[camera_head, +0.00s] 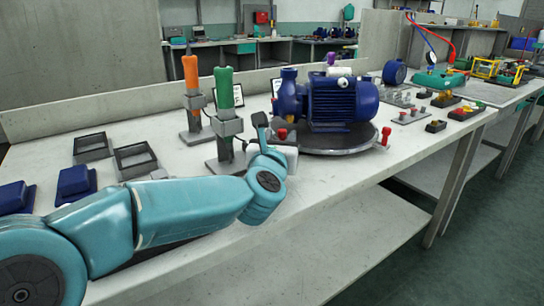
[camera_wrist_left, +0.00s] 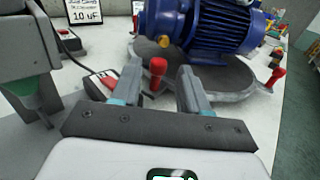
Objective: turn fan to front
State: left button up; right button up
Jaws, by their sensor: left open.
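A blue motor-pump unit (camera_head: 340,103) with a ribbed body sits on a round grey turntable (camera_head: 345,148); it also shows in the left wrist view (camera_wrist_left: 220,27). Its pump end is at the left and its ribbed end points right; I cannot make out a fan. A red knob (camera_wrist_left: 158,68) stands at the turntable's near left rim. A second red knob (camera_head: 386,135) is at its right rim. My left gripper (camera_wrist_left: 160,84) is open, its fingers to either side of the near red knob, with no visible grip. My right gripper is not in view.
A green screwdriver (camera_head: 224,90) and an orange one (camera_head: 190,72) stand upright in holders left of the turntable. Empty grey trays (camera_head: 135,160) and blue blocks (camera_head: 75,183) lie farther left. Small parts (camera_head: 410,115) lie to the right. The table's front edge is close.

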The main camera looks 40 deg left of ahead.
pick_arm(q)
jog(key=p+v, duration=0.1)
jog(key=v, duration=1.1)
jog(key=shift+s+r, duration=0.1)
